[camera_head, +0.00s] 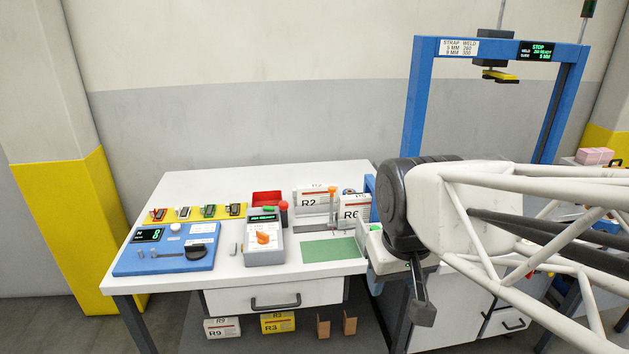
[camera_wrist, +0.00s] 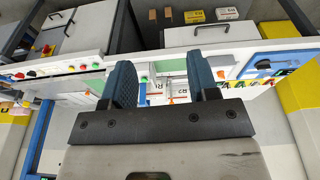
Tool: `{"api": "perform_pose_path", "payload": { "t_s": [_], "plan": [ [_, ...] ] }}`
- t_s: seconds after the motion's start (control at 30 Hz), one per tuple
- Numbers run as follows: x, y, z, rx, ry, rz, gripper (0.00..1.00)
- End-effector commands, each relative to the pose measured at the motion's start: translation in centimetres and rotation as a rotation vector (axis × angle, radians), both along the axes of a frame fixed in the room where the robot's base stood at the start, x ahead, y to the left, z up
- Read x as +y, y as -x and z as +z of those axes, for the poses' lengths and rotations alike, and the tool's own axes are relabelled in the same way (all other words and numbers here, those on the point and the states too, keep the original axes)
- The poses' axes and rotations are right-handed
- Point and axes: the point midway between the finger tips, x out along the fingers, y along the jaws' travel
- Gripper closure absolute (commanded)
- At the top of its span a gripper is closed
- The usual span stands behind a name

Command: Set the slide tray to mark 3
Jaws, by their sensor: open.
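No part is clearly labelled as the slide tray, and no mark 3 can be read. A grey strip (camera_head: 312,229) lies on the white table with an orange-topped post (camera_head: 332,208) beside it. A blue unit (camera_head: 130,262) at the left has a small display, a thin rail and a black handle (camera_head: 196,252). My gripper (camera_head: 418,290) hangs above the right end of the table, right of these parts. In the wrist view its two blue-grey fingers (camera_wrist: 163,82) are wide apart with nothing held between them. The arm hides part of the bench.
A grey box with an orange knob (camera_head: 264,238) and a green mat (camera_head: 328,251) are on the table. Cartons R2 (camera_head: 309,202) and R6 (camera_head: 350,212) stand behind the mat. A blue arch frame (camera_head: 418,95) rises at the right. A drawer (camera_head: 276,297) is below.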

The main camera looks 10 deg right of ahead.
Motion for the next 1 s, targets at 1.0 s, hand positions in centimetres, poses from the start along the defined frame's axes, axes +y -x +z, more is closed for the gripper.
{"api": "perform_pose_path", "payload": {
  "t_s": [1.0],
  "plan": [
    [-0.4, -23.8, 4.2, 0.096, 0.050, 0.317, 0.46]
  ]
}}
